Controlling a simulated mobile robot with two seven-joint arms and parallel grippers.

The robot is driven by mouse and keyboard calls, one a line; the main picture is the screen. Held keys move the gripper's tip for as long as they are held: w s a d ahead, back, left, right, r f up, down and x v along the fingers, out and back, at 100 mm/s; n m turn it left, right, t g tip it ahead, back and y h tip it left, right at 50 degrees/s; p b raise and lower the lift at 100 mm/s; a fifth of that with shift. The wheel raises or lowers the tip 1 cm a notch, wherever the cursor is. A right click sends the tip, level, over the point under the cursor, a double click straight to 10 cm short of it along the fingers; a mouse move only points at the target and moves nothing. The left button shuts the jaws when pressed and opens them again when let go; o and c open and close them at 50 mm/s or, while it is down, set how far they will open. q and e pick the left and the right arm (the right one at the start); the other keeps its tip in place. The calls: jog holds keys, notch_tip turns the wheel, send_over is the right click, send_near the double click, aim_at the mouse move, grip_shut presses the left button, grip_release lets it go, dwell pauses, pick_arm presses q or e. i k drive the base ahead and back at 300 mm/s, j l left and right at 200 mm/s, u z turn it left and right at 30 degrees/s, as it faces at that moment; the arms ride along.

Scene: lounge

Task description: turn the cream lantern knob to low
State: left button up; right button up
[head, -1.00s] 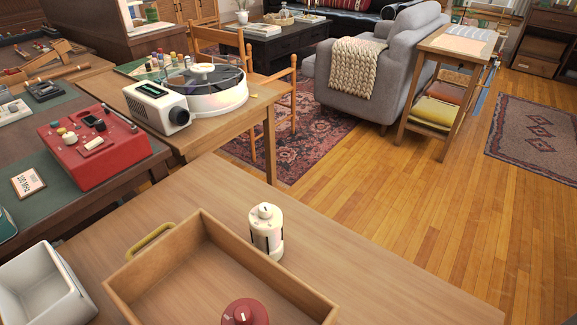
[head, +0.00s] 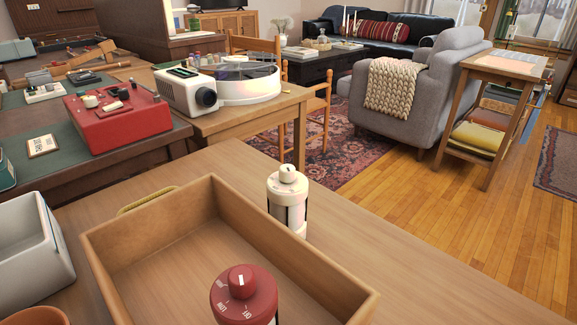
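The cream lantern (head: 287,207) stands upright on the wooden table, just behind the back right wall of a wooden tray. Its cream knob (head: 287,175) is on top and carries a dark mark. The lettering around the knob is too small to read. The lantern's lower part is partly hidden by the tray wall. Neither of my grippers is in the head view.
The wooden tray (head: 150,222) holds a red lantern (head: 243,297) with its own knob. A white bin (head: 28,262) stands to the left. Bare tabletop (head: 400,262) lies right of the cream lantern. A side table with a projector (head: 186,92) is behind.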

aim_at(287, 173)
jog(key=i+l+u, duration=0.1)
jog(key=u, duration=0.25)
jog(key=i+l+u, duration=0.15)
jog(key=u, duration=0.2)
jog(key=i+l+u, duration=0.1)
jog(key=u, duration=0.25)
jog(key=i+l+u, duration=0.1)
jog(key=u, duration=0.2)
